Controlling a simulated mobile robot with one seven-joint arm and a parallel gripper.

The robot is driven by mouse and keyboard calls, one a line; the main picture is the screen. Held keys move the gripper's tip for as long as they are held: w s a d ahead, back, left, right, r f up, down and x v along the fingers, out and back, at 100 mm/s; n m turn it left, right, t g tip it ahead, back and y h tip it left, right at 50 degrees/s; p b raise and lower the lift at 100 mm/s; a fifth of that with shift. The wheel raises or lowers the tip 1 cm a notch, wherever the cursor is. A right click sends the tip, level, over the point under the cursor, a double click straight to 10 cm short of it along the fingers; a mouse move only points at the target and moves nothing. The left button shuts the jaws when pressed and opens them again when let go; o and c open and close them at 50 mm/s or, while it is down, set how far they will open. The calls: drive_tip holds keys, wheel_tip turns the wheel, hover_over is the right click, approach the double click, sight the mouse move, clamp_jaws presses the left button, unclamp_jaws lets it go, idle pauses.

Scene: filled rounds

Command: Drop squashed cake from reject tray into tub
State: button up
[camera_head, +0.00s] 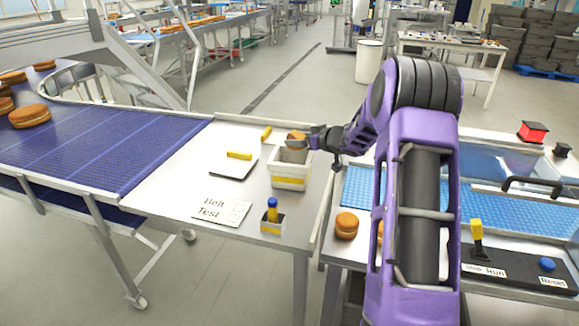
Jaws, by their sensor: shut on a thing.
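My gripper (298,143) is shut on a brown cake (296,135), which is partly hidden by the fingers. It is at the top opening of a white tub (290,182) with a yellow band, on the white table. Whether the cake is above the rim or partly inside it is hard to tell.
A blue belt (110,150) with several round cakes (30,116) is at the left. A small holder (272,224) with a blue-topped item stands in front of the tub, beside a "Belt Test" sheet (222,209).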

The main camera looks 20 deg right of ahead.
sight(300, 148)
drive_tip(key=shift+f+b, duration=0.9)
drive_tip(key=shift+f, duration=1.05)
drive_tip(key=o, duration=0.8)
drive_tip(key=shift+c, duration=0.2)
drive_tip(key=p+v, duration=0.1)
drive_tip(key=v, duration=1.6)
drive_tip(key=shift+s, duration=0.3)
